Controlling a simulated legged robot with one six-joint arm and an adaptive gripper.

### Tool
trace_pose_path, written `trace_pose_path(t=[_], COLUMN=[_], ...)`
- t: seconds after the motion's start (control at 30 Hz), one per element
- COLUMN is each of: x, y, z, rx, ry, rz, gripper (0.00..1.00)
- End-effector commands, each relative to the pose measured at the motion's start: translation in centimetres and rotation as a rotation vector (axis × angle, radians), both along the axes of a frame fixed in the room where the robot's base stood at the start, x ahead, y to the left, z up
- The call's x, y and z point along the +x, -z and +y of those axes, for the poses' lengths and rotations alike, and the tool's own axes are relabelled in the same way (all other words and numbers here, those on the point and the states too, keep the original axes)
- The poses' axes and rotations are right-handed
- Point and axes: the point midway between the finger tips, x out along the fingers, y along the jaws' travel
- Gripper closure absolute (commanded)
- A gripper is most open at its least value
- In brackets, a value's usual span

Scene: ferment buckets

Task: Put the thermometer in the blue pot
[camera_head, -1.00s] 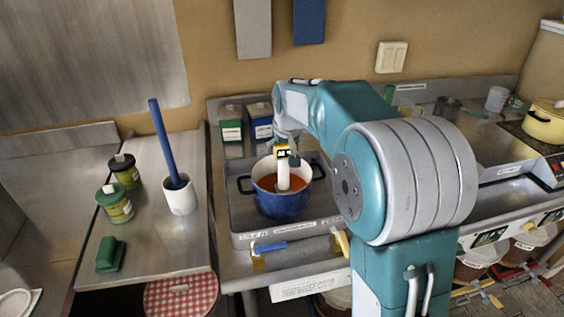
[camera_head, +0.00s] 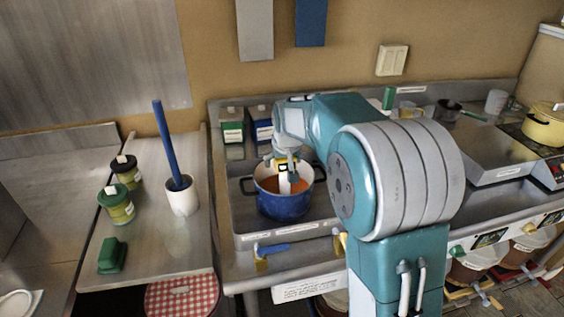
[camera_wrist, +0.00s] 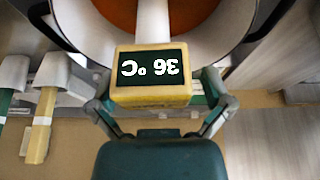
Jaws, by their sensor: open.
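The blue pot (camera_head: 284,206) stands in the grey tray with orange liquid inside. The thermometer (camera_head: 284,183) has a yellow head and a white stem, and the stem reaches down into the pot. My gripper (camera_head: 287,161) is above the pot at the thermometer's head. In the wrist view my gripper (camera_wrist: 160,88) is open, with one finger on each side of the head. The stem's lower end is hidden.
The grey tray (camera_head: 290,231) surrounds the pot, with green and blue cartons (camera_head: 232,126) behind. Green jars (camera_head: 117,205), a white cup (camera_head: 182,197) with a blue rod and a green block (camera_head: 112,256) stand left. A yellow pot (camera_head: 545,126) is far right.

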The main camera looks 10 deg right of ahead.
Motion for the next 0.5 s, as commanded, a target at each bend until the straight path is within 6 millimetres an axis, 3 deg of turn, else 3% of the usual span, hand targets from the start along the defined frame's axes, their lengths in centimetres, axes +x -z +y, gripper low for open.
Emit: trace_pose_path(t=[0.27, 0.5], x=[-0.3, -2.1], y=[-1.1, -5.5], z=[-0.2, 0.0], rx=[0.001, 0.001], ry=[0.000, 0.000], rz=[-0.003, -0.005], gripper=[0.00, 0.00])
